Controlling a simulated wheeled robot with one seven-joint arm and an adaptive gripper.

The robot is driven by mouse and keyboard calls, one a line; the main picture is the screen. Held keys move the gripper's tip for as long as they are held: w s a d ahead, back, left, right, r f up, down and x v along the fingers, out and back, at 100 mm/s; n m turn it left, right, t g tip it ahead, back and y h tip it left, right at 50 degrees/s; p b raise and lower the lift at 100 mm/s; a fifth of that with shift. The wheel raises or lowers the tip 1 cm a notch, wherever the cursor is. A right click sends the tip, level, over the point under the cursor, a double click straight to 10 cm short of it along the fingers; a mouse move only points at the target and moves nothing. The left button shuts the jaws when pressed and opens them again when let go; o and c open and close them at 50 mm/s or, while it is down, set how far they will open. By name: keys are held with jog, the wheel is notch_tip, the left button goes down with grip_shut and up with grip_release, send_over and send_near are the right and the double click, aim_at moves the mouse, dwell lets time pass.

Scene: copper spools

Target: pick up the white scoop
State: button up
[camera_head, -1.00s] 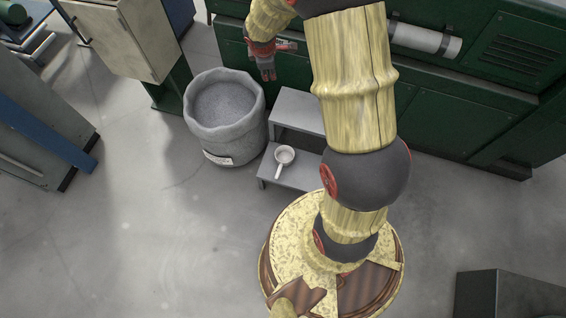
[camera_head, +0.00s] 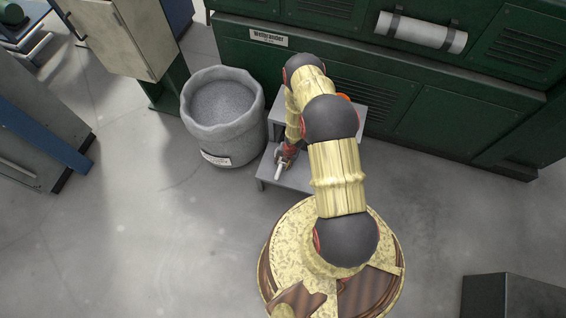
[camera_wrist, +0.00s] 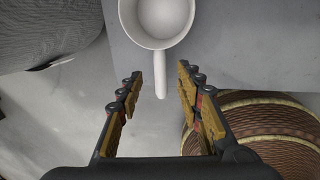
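The white scoop (camera_wrist: 161,42) sits on the grey step (camera_head: 297,179), with a round cup and a straight handle. In the wrist view the cup is at the top centre, cut off by the upper edge, and its handle points down between my fingertips. My gripper (camera_wrist: 159,88) is open, one finger on each side of the handle, with a gap on both sides. In the head view only the scoop's handle (camera_head: 279,172) shows clearly; my gripper (camera_head: 287,155) covers the cup.
A grey bin (camera_head: 226,125) filled with grey grains stands left of the step. Green cabinets (camera_head: 340,50) run along the back. A dark box (camera_head: 512,297) stands at lower right.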

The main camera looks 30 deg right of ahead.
aim_at(280, 169)
jog(key=f, duration=0.1)
jog(key=f+b, duration=0.1)
jog(key=f, duration=0.1)
jog(key=shift+a, duration=0.3)
jog(key=shift+w+a+f+b, duration=0.15)
jog(key=shift+f+b, duration=0.3)
jog(key=shift+f, duration=0.45)
jog(key=shift+w+a+f+b, duration=0.15)
jog(key=shift+f+b, duration=0.25)
jog(key=shift+f, duration=0.45)
jog(key=shift+w+f+b, duration=0.25)
jog(key=shift+f+b, duration=0.2)
jog(key=shift+f, duration=0.45)
jog(key=shift+r, duration=0.1)
jog(key=shift+c, duration=1.4)
grip_shut()
